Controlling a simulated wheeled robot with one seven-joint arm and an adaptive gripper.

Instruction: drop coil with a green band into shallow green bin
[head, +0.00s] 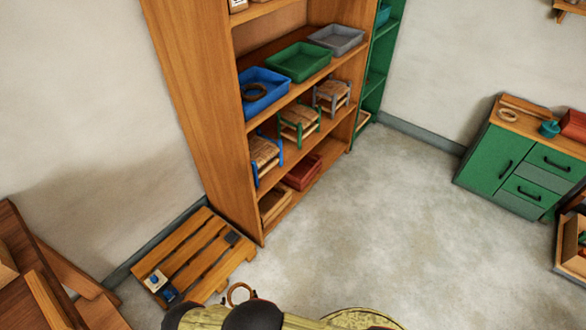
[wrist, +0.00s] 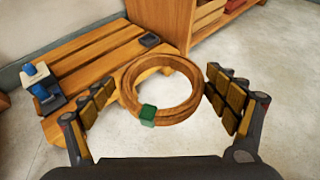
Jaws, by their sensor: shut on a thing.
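The tan wound coil with a green band (wrist: 174,114) is between the fingers of my gripper (wrist: 161,84) in the wrist view. My gripper is shut on it, and the band faces the camera. The coil also shows low in the head view (head: 231,298), just above my dark arm parts. The shallow green bin (head: 300,62) stands on an upper shelf in the head view, and its inside looks empty. My gripper is well below it, near the floor pallet.
A blue bin (head: 270,101) holding another coil is left of the green bin, a grey bin (head: 338,38) right of it. Small stools fill the shelf below.

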